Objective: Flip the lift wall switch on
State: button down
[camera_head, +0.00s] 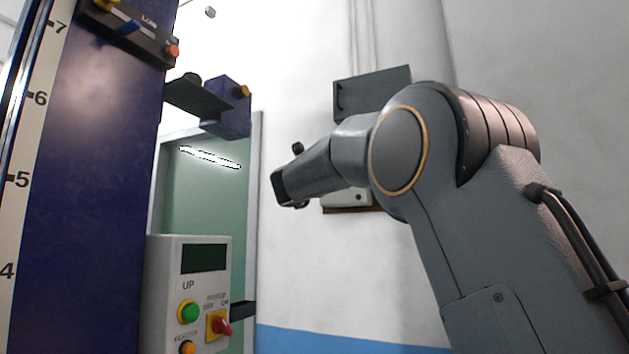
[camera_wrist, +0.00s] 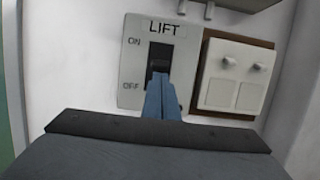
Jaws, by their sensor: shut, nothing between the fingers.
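The lift wall switch (camera_wrist: 131,65) is a grey plate labelled LIFT, with ON above and OFF below beside a dark rocker (camera_wrist: 160,55). It shows in the wrist view, upper middle. My gripper (camera_wrist: 164,80) is shut and empty, its blue fingertips in front of the lower part of the rocker. The fingers hide the rocker's lower end, and I cannot tell whether they touch it or which way it is set. In the head view my arm reaches left toward the wall, and its wrist hides the lift switch.
A white double switch on a brown backing (camera_wrist: 232,85) sits just right of the lift switch. A grey box (camera_head: 371,92) is on the wall above. A control panel (camera_head: 190,290) with a green UP button and red knob stands at lower left beside a blue column (camera_head: 85,180).

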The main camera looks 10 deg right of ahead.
jog(key=shift+r, duration=0.3)
jog(key=r+b+v, duration=0.1)
jog(key=b+v, duration=0.8)
jog(key=v, duration=0.2)
jog(key=shift+s+a+r, duration=0.15)
jog(key=shift+s+a, duration=0.05)
jog(key=shift+s, duration=0.25)
dwell(0.3)
